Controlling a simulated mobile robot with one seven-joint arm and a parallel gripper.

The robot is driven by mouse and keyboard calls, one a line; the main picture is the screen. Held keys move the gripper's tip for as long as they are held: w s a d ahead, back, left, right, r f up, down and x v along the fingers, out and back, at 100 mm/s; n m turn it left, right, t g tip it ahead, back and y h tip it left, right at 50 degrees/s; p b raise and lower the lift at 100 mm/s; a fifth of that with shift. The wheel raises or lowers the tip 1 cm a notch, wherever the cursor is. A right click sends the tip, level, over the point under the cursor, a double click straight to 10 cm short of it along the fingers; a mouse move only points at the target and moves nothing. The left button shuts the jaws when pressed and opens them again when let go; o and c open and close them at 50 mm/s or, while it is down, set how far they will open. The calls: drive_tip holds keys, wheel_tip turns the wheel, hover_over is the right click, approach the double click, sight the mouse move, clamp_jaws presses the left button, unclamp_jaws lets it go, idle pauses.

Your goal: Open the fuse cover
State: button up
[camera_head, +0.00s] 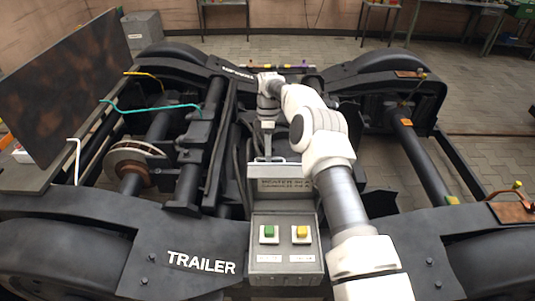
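A grey metal box (284,268) stands in the lower middle, with a green button and a yellow button on its sloped face. Right behind it is a grey labelled panel (275,185), its lettering only partly readable; it looks like the fuse cover, though I cannot tell for sure. A small light bar or handle shows at its top edge. My gripper (267,152) points down at that top edge from behind. Its fingers are small and partly hidden, so I cannot tell whether they are open, shut or touching the panel.
Black bogie frames, one marked TRAILER (201,262), surround the box. A brake disc (134,163) and a teal cable (150,108) lie to the left. A dark upright board (66,85) stands at far left. Open paved floor (290,48) and tables are at the back.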

drive_tip(key=shift+o, duration=0.8)
drive_tip(key=shift+w+f, duration=0.1)
drive_tip(key=shift+r, duration=0.2)
drive_tip(key=s+d+r, duration=0.4)
drive_tip(key=d+r, duration=0.6)
drive_tip(key=d, duration=0.1)
drive_tip(key=shift+r, duration=0.4)
drive_tip(key=shift+r, duration=0.1)
